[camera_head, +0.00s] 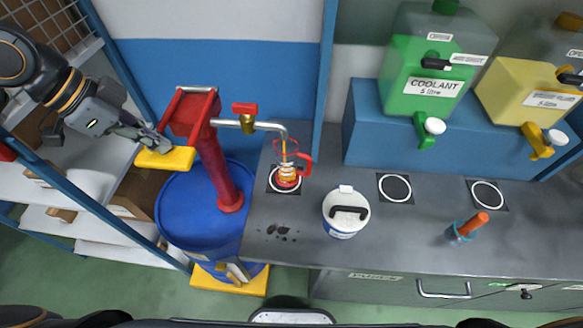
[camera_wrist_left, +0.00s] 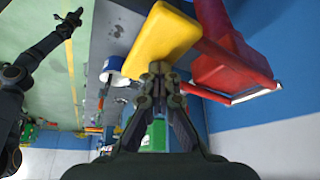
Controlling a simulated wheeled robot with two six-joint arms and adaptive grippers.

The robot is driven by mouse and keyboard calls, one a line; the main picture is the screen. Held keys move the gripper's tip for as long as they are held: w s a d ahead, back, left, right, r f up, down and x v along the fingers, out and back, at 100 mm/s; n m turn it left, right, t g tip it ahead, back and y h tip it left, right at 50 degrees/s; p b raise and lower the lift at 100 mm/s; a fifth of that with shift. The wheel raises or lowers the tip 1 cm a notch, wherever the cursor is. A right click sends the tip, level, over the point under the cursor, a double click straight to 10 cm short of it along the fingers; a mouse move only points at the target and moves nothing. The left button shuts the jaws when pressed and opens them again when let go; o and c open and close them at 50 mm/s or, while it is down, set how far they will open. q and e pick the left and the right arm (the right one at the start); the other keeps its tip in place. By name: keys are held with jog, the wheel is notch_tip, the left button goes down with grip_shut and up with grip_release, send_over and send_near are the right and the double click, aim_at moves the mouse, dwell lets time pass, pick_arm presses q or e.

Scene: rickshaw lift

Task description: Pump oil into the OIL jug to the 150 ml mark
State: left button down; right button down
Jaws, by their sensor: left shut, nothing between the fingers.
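The red hand pump (camera_head: 215,165) stands on the blue drum (camera_head: 180,215). Its yellow handle (camera_head: 166,159) is at the left end of the red lever. My left gripper (camera_head: 152,140) is shut with its fingertips at the handle's upper edge; it is not closed around the handle. In the left wrist view the shut fingers (camera_wrist_left: 160,72) are just below the yellow handle (camera_wrist_left: 160,42). The OIL jug (camera_head: 287,174), with a red handle, stands on a white ring under the spout. An orange stream falls from the spout (camera_head: 270,127) into it. Its level marks are too small to read.
A white lidded tub (camera_head: 346,211) stands right of the jug on the grey bench (camera_head: 420,245). A green coolant tank (camera_head: 435,75) and a yellow tank (camera_head: 525,95) sit on the blue shelf. Dark spots mark the bench front.

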pick_arm(q)
jog(key=shift+f+b, duration=1.45)
jog(key=shift+f, duration=0.25)
jog(key=shift+r, duration=0.2)
notch_tip(320, 180, up, 10)
jog(key=p, duration=1)
jog(key=shift+r+p, duration=0.2)
jog(key=shift+p, duration=0.15)
jog(key=shift+f, duration=0.15)
